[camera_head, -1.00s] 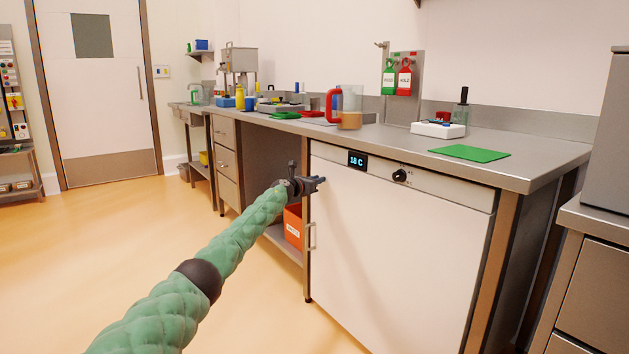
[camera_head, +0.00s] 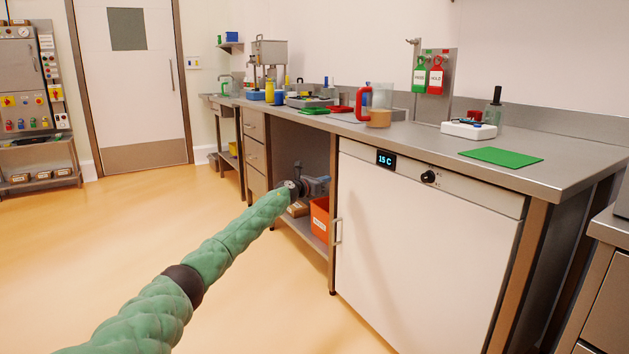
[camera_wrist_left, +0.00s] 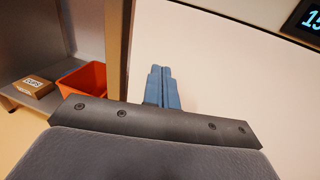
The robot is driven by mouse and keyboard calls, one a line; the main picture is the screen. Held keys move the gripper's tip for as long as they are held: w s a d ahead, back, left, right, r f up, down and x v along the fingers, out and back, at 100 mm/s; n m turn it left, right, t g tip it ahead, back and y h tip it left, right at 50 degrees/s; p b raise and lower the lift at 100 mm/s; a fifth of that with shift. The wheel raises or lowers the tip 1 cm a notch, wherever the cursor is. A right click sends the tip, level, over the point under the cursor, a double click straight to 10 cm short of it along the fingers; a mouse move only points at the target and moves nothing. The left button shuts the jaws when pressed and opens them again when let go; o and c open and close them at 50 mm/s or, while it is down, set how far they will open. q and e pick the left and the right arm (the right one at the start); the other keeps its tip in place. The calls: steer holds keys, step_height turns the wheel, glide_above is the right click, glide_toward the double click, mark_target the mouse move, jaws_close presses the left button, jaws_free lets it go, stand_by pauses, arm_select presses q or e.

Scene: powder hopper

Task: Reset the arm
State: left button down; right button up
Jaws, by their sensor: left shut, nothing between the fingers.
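My left gripper (camera_head: 322,184) is at the end of the green padded arm coming in from the lower left. It is in the air in front of the steel bench, left of the white cabinet door (camera_head: 425,235). In the left wrist view its two blue-grey fingers (camera_wrist_left: 163,78) are together and empty, with the white door behind them. The cabinet's display (camera_head: 386,159) reads 15 C. My right gripper is not in view.
An orange bin (camera_head: 319,218) and a cardboard box (camera_head: 298,209) stand on the low shelf behind the gripper. The bench top carries a red-handled jug (camera_head: 378,117), a green mat (camera_head: 501,156) and a white device (camera_head: 468,129). Open floor lies to the left.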

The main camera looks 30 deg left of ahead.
arm_select(q)
steer(key=shift+s+a+f+p, duration=0.15)
steer(key=shift+s+a, duration=0.2)
steer(key=shift+s, duration=0.3)
steer(key=shift+s+a+r+p, duration=0.1)
steer(key=shift+s+a, duration=0.25)
steer(key=shift+s, duration=0.3)
steer(key=shift+s+a+f+p, duration=0.15)
steer(key=shift+s+a, duration=0.2)
steer(key=shift+s, duration=0.3)
steer(key=shift+r, duration=0.1)
